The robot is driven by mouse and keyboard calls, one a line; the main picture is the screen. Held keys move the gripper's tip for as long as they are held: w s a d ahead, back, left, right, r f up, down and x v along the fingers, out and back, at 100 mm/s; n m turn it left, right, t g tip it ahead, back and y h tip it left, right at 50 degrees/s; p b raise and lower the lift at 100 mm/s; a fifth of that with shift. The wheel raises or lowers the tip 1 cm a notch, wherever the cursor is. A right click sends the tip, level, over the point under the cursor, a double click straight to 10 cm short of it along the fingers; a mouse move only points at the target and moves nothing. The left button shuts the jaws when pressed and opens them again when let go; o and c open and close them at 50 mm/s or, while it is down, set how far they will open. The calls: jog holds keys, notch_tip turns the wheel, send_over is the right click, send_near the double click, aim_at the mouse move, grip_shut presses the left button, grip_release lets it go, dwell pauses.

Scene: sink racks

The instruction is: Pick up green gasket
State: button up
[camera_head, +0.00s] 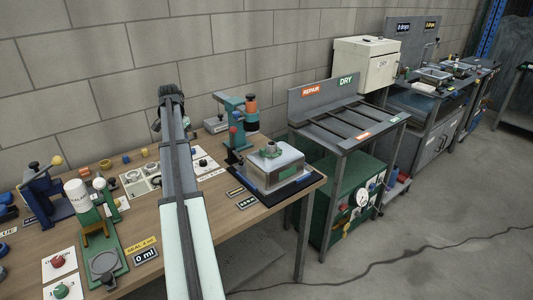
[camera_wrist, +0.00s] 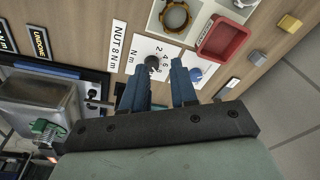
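I cannot pick out a green gasket for certain in either view. In the head view a white parts tray (camera_head: 128,191) holds pale rings, partly hidden by my arm. The wrist view shows a compartment tray (camera_wrist: 199,8) with a gold-brown ring (camera_wrist: 175,16) in it and a red square dish (camera_wrist: 223,38) beside the ring. My gripper (camera_wrist: 160,82) is open, its two blue fingers apart with nothing held between them. It hangs over a white dial card (camera_wrist: 172,52) with a dark knob.
A green stand with a white bottle (camera_head: 76,194) is at left. Yellow (camera_wrist: 289,23) and grey blocks (camera_wrist: 257,57) lie past the red dish.

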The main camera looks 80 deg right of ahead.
jog(key=s+d+r+m+t, duration=0.1)
jog(key=s+r+m, duration=0.2)
jog(key=s+m, duration=0.4)
jog(key=s+d+r+m, duration=0.2)
jog(key=s+m, duration=0.2)
jog(key=s, duration=0.6)
jog(key=m+t, duration=0.1)
jog(key=m, duration=1.2)
send_near(262, 149)
jog(key=f, duration=0.3)
jog(key=shift+w+d+f+h, duration=0.1)
jog(key=shift+w+d+h, duration=0.1)
jog(key=shift+h, duration=0.1)
jog(key=shift+x, duration=2.65)
jog(key=shift+w+a, duration=0.1)
jog(key=shift+a, duration=0.05)
grip_shut()
